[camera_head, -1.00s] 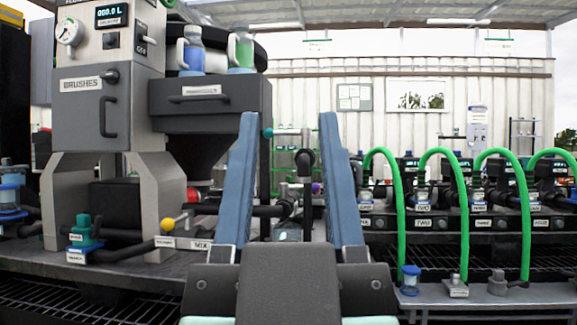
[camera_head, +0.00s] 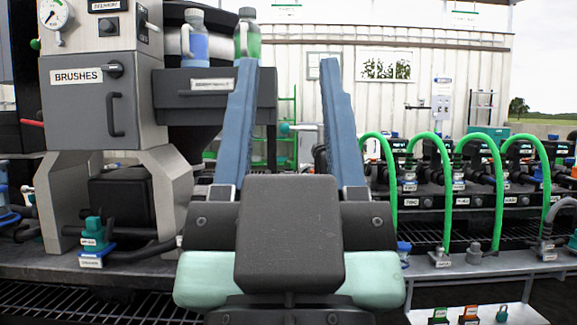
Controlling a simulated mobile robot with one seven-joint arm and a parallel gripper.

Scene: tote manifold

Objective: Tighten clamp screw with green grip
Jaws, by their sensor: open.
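My gripper (camera_head: 288,66) is open and empty. Its two blue fingers point up and away, wide apart, in the middle of the head view. A small teal-green rounded knob (camera_head: 285,128) on a pale horizontal rod shows between the fingers, farther back. It may be the green grip of the clamp screw, but I cannot tell for sure. The gripper appears not to touch it. Its mounting is partly hidden behind my gripper.
A grey cabinet marked BRUSHES (camera_head: 77,76) stands left, with a dark drawer unit (camera_head: 217,95) beside it holding two bottles. Green hoses (camera_head: 447,160) arch over a manifold at right. A low white shelf (camera_head: 480,318) carries small green and orange pieces.

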